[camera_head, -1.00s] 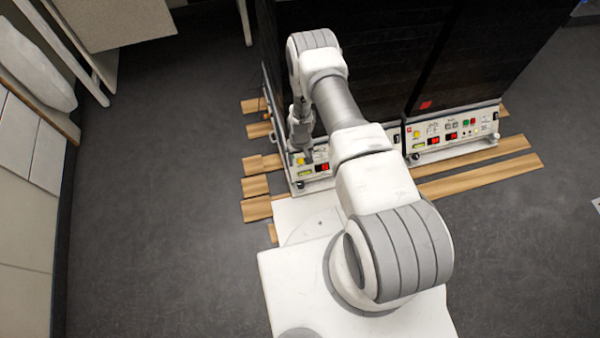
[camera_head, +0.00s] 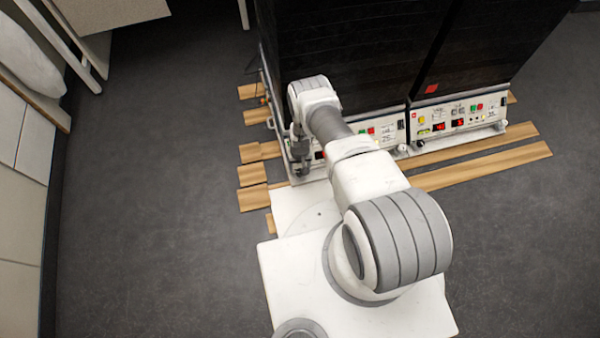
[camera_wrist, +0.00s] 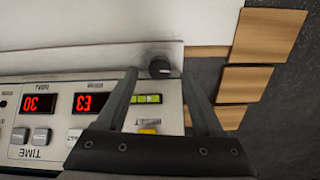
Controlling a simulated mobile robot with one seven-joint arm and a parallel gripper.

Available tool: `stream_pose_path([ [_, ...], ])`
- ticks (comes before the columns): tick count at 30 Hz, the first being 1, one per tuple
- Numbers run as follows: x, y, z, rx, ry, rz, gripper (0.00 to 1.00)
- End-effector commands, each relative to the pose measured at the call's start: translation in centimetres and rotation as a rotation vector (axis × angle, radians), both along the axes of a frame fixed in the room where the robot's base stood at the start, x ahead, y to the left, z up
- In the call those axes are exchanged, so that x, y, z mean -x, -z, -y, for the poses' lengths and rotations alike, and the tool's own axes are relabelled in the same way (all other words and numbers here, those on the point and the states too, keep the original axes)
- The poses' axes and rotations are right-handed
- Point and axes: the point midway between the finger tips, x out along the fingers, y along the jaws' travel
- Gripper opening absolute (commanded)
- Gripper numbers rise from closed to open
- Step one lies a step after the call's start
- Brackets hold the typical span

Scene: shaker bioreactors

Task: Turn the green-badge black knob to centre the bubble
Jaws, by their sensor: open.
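A small black knob (camera_wrist: 160,68) sits at the edge of the left unit's control panel in the wrist view. No green badge can be made out on it. A yellow-green level vial (camera_wrist: 147,99) lies beside it on the panel; the bubble's exact position is too small to tell. My gripper (camera_wrist: 159,73) is open, one finger on each side of the knob in the picture, and empty. I cannot tell whether the fingers touch it or how far off they are. In the head view my gripper (camera_head: 301,170) is at the left unit's front lower corner and hides the knob.
The left panel has red displays (camera_wrist: 90,103) and a yellow button (camera_wrist: 147,131) close to the fingers. A second dark unit with its own panel (camera_head: 458,122) stands to the right. Wooden slats (camera_head: 485,165) lie under both units. Grey floor is clear on the left.

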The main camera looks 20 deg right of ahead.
Motion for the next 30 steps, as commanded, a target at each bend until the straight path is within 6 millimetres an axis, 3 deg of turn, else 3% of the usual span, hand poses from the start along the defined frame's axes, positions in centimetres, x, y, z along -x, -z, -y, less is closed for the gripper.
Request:
stream_pose_path([
  [1, 0.0, 1.2, 0.0, 0.000, 0.000, 0.001, 0.69],
  [6, -0.1, 2.5, 0.0, 0.000, 0.000, 0.001, 0.69],
  [17, 0.0, 2.7, 0.0, 0.000, 0.000, 0.000, 0.69],
  [28, 0.0, 2.7, 0.0, 0.000, 0.000, 0.001, 0.02],
  [30, 0.0, 2.7, 0.0, 0.000, 0.000, 0.001, 0.00],
])
